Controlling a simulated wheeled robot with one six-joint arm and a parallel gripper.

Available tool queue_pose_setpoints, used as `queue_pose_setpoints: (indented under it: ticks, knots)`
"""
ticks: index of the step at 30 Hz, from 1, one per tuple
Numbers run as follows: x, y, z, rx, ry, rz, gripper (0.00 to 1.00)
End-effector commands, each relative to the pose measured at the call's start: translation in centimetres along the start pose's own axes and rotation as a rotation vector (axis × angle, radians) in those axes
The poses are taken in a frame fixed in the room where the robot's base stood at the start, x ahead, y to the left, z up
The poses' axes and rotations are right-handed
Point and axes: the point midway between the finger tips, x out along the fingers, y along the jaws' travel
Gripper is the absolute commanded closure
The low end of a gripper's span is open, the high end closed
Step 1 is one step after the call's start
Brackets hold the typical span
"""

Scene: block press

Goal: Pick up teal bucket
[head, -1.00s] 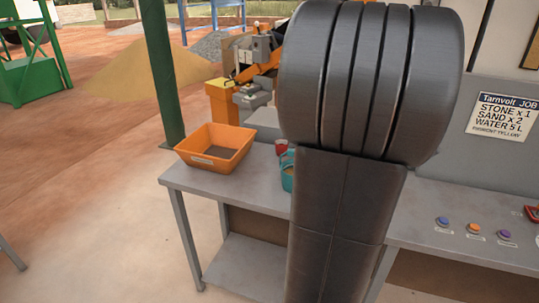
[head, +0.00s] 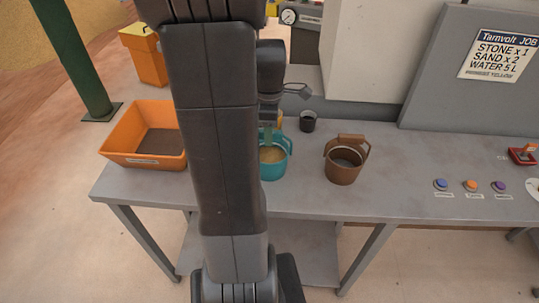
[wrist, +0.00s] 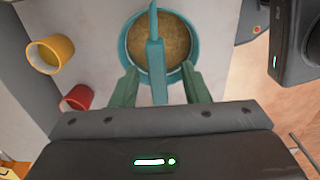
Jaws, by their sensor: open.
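The teal bucket (head: 274,165) stands on the grey bench in the head view, partly behind my arm, with sandy material inside. In the wrist view the teal bucket (wrist: 127,47) is seen from above. Its raised teal handle (wrist: 154,55) crosses the middle of the picture. My gripper (wrist: 159,70) is open, with one green finger on each side of the handle and a gap on both sides. In the head view my gripper (head: 268,134) is just over the bucket; most of it is hidden.
A brown bucket (head: 343,170) stands right of the teal one, and a dark cup (head: 308,122) behind. An orange tray (head: 118,140) is at left. A yellow cup (wrist: 50,52) and a red cup (wrist: 77,97) are close by. Coloured buttons (head: 470,185) are at right.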

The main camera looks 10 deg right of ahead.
Motion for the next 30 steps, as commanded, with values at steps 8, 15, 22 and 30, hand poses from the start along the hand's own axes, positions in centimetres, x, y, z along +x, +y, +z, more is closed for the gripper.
queue_pose_setpoints:
  ticks: [8,15,22,30]
  knots:
    - [3.2,0.0,0.1,0.000,0.000,-0.002,0.58]
    - [3.3,0.1,0.1,0.000,0.000,0.000,0.60]
    - [3.3,0.1,0.1,0.000,0.000,0.000,1.00]
    - [3.2,0.1,0.1,0.000,0.000,0.002,1.00]
